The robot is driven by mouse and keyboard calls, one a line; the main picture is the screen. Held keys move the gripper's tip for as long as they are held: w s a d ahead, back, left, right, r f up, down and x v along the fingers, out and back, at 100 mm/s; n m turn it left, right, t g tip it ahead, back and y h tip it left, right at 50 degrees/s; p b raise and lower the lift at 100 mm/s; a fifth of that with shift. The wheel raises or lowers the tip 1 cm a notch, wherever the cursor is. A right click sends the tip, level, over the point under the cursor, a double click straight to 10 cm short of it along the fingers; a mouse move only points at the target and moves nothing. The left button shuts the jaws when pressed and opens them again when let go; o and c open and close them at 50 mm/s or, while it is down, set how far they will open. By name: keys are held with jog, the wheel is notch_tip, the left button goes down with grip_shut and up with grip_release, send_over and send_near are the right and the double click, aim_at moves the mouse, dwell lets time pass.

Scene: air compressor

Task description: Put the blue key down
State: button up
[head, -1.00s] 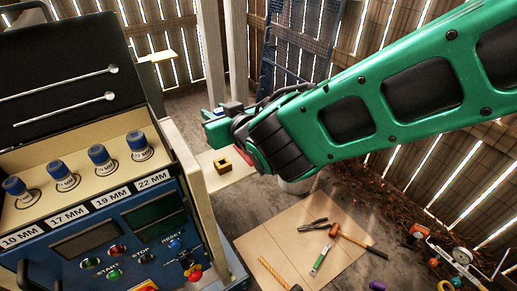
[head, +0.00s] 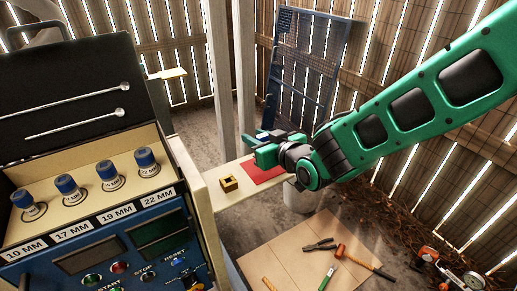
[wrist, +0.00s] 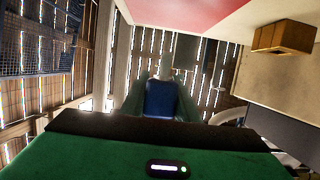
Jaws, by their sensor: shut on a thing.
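The blue key (wrist: 161,98) sits between the green fingers of my gripper (wrist: 160,88) in the wrist view. Only its blue part shows clearly; the rest is hidden or too small to make out. In the head view my gripper (head: 264,148) is shut and hangs over the far part of the pale shelf, by a red mat (head: 262,174). The red mat (wrist: 190,12) is also at the top of the wrist view, apart from the key.
A small yellow-brown block (head: 229,184) with a dark opening rests on the pale shelf (head: 216,201), left of the mat. The blue control panel (head: 100,250) with several sockets stands at left. Tools lie on a floor board (head: 290,250). A blue mesh rack (head: 310,60) stands behind.

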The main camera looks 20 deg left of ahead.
jog(key=shift+f, duration=1.95)
jog(key=shift+f, duration=0.1)
jog(key=o, duration=1.1)
jog(key=shift+c, duration=0.2)
